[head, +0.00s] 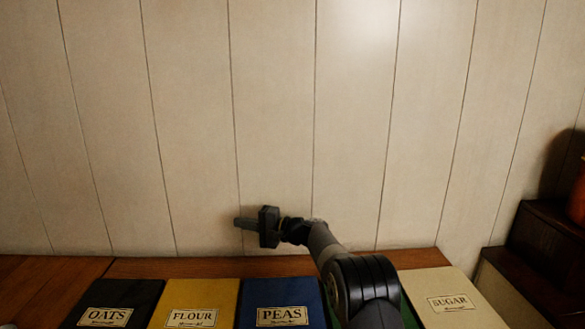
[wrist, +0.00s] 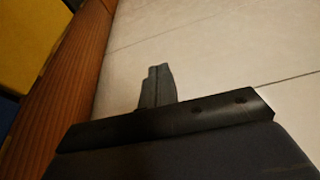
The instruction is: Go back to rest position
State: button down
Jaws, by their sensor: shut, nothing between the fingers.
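My gripper (head: 240,223) is shut and empty. In the head view it points left, held in front of the plank wall above the back of the counter, over the gap between the flour and peas lids. In the wrist view its closed fingers (wrist: 157,86) show against the pale wall. My arm reaches up from the lower right and covers most of a green lid between peas and sugar.
A row of labelled lids lies along the wooden counter (head: 200,267): black oats (head: 112,295), yellow flour (head: 195,295), blue peas (head: 282,293) and cream sugar (head: 450,285). The plank wall (head: 190,120) stands close behind. Dark wooden steps or boxes (head: 545,235) and an orange object (head: 577,200) are at right.

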jog(key=shift+w+m+p, duration=0.3)
jog(key=shift+w+p, duration=0.2)
jog(key=shift+p, duration=0.4)
jog(key=shift+f, duration=0.15)
